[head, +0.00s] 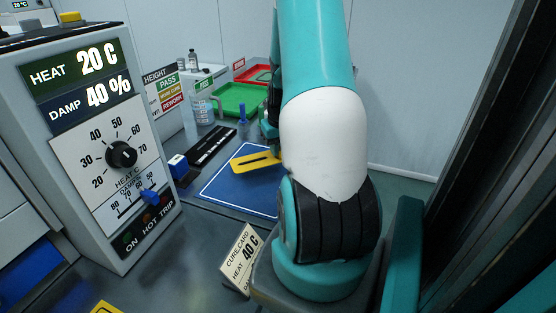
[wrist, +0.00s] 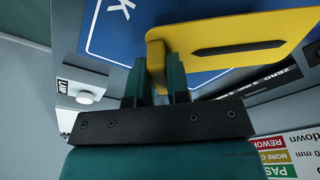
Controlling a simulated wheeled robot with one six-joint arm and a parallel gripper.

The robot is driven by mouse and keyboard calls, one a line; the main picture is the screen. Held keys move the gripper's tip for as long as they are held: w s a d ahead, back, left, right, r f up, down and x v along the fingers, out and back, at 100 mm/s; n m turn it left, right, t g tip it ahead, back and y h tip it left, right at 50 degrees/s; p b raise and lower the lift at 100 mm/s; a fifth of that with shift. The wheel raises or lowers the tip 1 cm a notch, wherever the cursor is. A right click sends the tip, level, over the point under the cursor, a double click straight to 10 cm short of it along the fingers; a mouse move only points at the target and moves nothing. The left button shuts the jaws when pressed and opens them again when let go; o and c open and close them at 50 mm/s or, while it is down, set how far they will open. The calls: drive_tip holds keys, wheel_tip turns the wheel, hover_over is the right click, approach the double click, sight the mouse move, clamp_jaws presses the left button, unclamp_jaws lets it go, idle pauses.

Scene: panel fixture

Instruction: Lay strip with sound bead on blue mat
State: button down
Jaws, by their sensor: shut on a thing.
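A yellow strip (head: 256,162) with a dark bead line along its middle is over the far part of the blue mat (head: 238,193) in the head view. In the wrist view my gripper (wrist: 160,82) is shut on an upright tab at the near end of the yellow strip (wrist: 228,28). The blue mat (wrist: 125,32), with a white border line and part of a letter, lies behind it. I cannot tell whether the strip touches the mat. In the head view my arm hides much of the gripper and the mat's right side.
A cabinet with dials (head: 121,155) showing HEAT 20 C and DAMP 40 % stands at left. A cure card (head: 241,258) reading HEAT 40 C stands in front. A black gauge bar (head: 212,147) lies left of the mat. Green (head: 238,98) and red trays (head: 253,74) sit behind.

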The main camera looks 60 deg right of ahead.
sight(279, 159)
drive_tip(key=shift+f, duration=2.15)
drive_tip(key=c, duration=1.1)
unclamp_jaws()
drive_tip(key=shift+f, duration=0.1)
